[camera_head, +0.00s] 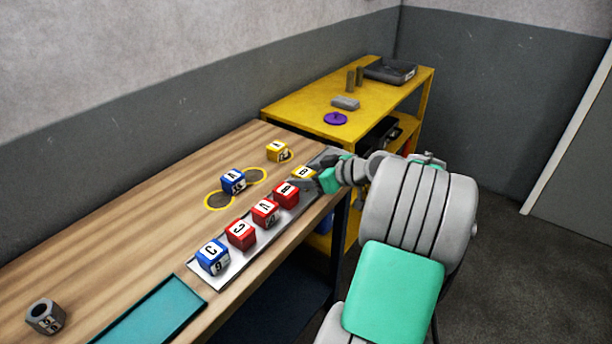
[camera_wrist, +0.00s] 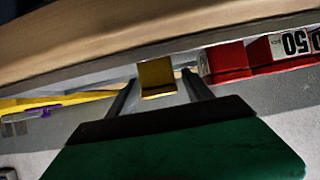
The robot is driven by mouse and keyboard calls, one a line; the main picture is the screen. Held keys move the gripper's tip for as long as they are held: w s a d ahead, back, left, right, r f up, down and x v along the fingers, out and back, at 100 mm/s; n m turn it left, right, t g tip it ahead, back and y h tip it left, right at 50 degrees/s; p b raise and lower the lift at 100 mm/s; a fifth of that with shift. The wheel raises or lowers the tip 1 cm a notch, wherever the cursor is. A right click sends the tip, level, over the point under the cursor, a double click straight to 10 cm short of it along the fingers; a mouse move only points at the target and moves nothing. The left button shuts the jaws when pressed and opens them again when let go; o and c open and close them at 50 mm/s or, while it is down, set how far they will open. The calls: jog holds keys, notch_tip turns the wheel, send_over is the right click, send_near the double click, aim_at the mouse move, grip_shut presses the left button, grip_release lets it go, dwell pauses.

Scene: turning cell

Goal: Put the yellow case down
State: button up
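A yellow case (camera_head: 303,173) marked with a letter is at the far right end of the row on the grey tray (camera_head: 235,266). My gripper (camera_head: 314,182) is at this case, coming from the right. In the wrist view the yellow case (camera_wrist: 157,77) sits between my two fingers (camera_wrist: 160,84), which close in on its sides. Whether its underside touches the tray is hidden. A second yellow case (camera_head: 278,152) stands on the wooden bench behind, within a yellow ring.
Red cases (camera_head: 265,212) and a blue case (camera_head: 212,257) line the tray beside my gripper. Another blue case (camera_head: 233,181) stands near an empty yellow ring (camera_head: 219,202). A teal tray (camera_head: 152,312) and a grey hex part (camera_head: 45,317) are nearer. A yellow shelf (camera_head: 300,107) adjoins the bench.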

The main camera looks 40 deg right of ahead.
jog(key=shift+r, duration=0.3)
jog(key=v, duration=1.2)
